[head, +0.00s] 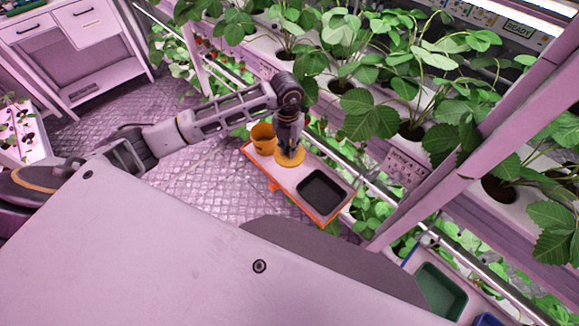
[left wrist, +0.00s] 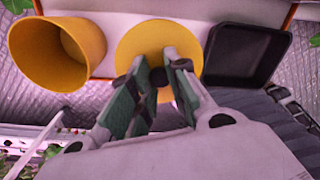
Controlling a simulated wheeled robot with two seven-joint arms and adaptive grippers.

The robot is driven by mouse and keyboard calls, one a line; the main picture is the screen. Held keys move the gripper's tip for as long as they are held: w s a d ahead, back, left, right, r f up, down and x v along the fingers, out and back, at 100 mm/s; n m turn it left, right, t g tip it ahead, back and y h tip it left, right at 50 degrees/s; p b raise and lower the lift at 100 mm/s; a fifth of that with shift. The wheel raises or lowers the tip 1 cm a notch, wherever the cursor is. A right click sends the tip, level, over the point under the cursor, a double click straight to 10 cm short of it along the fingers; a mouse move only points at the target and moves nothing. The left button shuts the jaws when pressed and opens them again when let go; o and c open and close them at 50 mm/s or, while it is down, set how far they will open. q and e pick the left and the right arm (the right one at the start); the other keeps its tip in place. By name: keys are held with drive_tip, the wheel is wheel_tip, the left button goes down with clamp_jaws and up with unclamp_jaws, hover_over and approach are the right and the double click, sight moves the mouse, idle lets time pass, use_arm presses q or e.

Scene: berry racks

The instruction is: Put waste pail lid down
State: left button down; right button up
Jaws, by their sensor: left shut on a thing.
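The waste pail lid (head: 290,159) is a round yellow-orange disc at the middle of a small orange-rimmed tray (head: 316,223). In the left wrist view the lid (left wrist: 133,45) lies flat-looking between the pail and a black bin, with a dark knob at its middle. My left gripper (head: 290,150) points down over the lid and is shut on its knob; the fingers (left wrist: 158,78) hide part of the lid. Whether the lid touches the tray I cannot tell. The waste pail (head: 263,139) is yellow-orange and stands open beside the lid. My right gripper does not show.
A black bin (head: 322,191) sits on the tray's near right part. Strawberry plants in white racks (head: 403,170) stand close along the right, with metal rails beside the tray. A drawer cabinet (head: 75,45) is at the far left, and the floor (head: 185,190) left of the tray is clear.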

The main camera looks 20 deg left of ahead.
use_arm(q)
wheel_tip(320, 180, down, 5)
drive_tip(key=shift+f+p, duration=0.1)
drive_tip(key=shift+p, duration=0.2)
drive_tip(key=shift+f, duration=2.2)
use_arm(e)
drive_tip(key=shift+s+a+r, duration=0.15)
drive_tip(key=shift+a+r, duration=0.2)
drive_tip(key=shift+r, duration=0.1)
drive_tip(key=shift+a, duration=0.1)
